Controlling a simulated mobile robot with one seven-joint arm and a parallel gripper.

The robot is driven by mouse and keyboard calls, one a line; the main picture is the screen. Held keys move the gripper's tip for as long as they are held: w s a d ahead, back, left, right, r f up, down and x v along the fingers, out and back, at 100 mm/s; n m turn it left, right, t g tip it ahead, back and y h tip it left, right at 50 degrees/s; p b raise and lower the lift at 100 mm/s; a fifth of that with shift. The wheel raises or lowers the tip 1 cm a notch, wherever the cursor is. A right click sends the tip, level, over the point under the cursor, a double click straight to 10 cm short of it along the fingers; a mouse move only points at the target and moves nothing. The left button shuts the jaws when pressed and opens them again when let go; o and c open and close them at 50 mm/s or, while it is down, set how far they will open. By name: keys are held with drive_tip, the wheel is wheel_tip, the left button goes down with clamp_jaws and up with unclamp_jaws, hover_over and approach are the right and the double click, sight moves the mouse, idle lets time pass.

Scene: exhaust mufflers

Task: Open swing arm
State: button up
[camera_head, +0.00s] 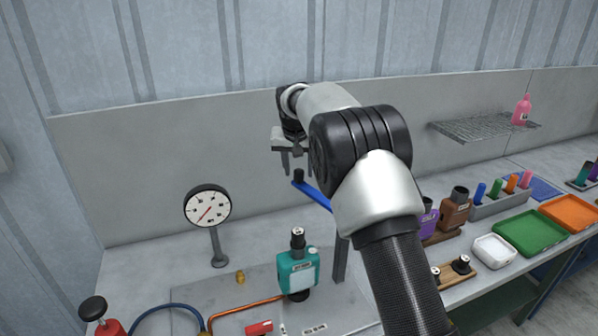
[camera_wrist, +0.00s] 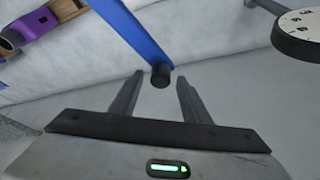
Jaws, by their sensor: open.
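The swing arm (camera_head: 316,195) is a blue bar with a black knob (camera_head: 299,176) at its free end. In the head view it runs down and right from the knob toward a grey post (camera_head: 340,262); my arm hides part of the far end. My gripper (camera_head: 297,170) is open, pointing down just above the knob. In the wrist view the blue bar (camera_wrist: 131,27) comes in from the top, and the knob (camera_wrist: 161,75) shows between the two fingertips of my gripper (camera_wrist: 160,79), with a gap on each side. Whether the fingers reach down around it is hard to tell.
A dial gauge (camera_head: 208,206) stands on the bench to the left. A teal bottle device (camera_head: 298,271) stands below the swing arm. Purple and brown bottles (camera_head: 456,210), a green tray (camera_head: 528,232) and an orange tray (camera_head: 570,213) lie right. A wire shelf (camera_head: 485,128) is on the wall.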

drive_tip(key=v, duration=1.6)
drive_tip(key=shift+s+b, duration=0.15)
drive_tip(key=shift+b, duration=0.25)
drive_tip(key=s+d+r, duration=0.3)
drive_tip(key=s+d, duration=0.4)
drive_tip(key=s, duration=0.2)
drive_tip(key=s+d+r, duration=0.3)
drive_tip(key=s+d, duration=0.4)
drive_tip(key=s, duration=0.2)
drive_tip(key=s+d+f, duration=0.1)
drive_tip(key=s+f, duration=0.2)
drive_tip(key=s, duration=0.4)
drive_tip(key=s+d+f, duration=0.2)
drive_tip(key=s+f, duration=0.2)
drive_tip(key=s, duration=0.3)
drive_tip(key=s+d+f+t, duration=0.1)
drive_tip(key=s+d+f, duration=0.1)
drive_tip(key=s, duration=0.5)
drive_tip(key=shift+s+d+f, duration=0.2)
drive_tip(key=shift+d+f, duration=0.05)
drive_tip(key=shift+f, duration=0.65)
